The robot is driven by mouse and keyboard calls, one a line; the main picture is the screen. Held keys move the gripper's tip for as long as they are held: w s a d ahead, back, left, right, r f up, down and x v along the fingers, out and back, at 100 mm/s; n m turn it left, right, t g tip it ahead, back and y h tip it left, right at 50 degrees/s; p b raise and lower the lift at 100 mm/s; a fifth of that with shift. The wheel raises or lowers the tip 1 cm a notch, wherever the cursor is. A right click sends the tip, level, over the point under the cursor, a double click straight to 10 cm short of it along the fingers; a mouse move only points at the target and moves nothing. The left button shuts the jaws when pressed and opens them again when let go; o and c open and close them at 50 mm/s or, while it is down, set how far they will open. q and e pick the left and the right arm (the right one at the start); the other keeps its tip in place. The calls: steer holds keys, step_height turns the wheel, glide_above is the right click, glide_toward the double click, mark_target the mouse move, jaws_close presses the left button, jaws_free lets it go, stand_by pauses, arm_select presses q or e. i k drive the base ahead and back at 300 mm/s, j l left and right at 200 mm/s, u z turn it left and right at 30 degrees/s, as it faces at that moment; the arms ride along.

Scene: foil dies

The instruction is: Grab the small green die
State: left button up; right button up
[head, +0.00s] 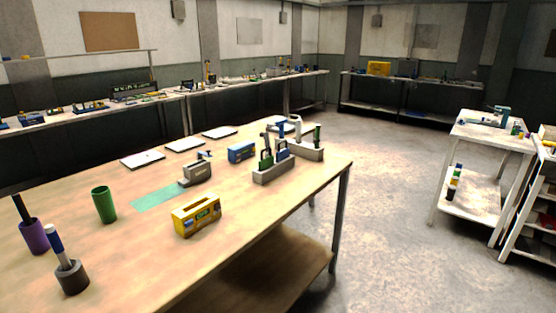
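A grey rack (273,173) stands on the right part of the wooden table (130,245). It holds a green-handled tool (266,157) and blue-handled tools (282,148). A second grey rack (309,151) behind it holds a slim green tool (317,134). Either green piece may be a die; I cannot tell which is the small one. A green cup (104,204) stands at the left of the table. Neither of my grippers is in view.
A yellow box (197,216), a blue box (241,152) and a grey device (197,173) by a green mat (158,197) stand mid-table. A purple cup (33,236) and a dark holder (71,277) are front left. Floor (385,200) right of the table is clear.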

mark_target(268, 162)
steer(key=i+l+u, duration=0.2)
steer(key=i+l, duration=0.4)
steer(key=i+l+u, duration=0.15)
steer(key=i+l, duration=0.6)
steer(key=i+l+u, duration=0.2)
steer(key=i+l, duration=0.45)
steer(key=l, duration=0.15)
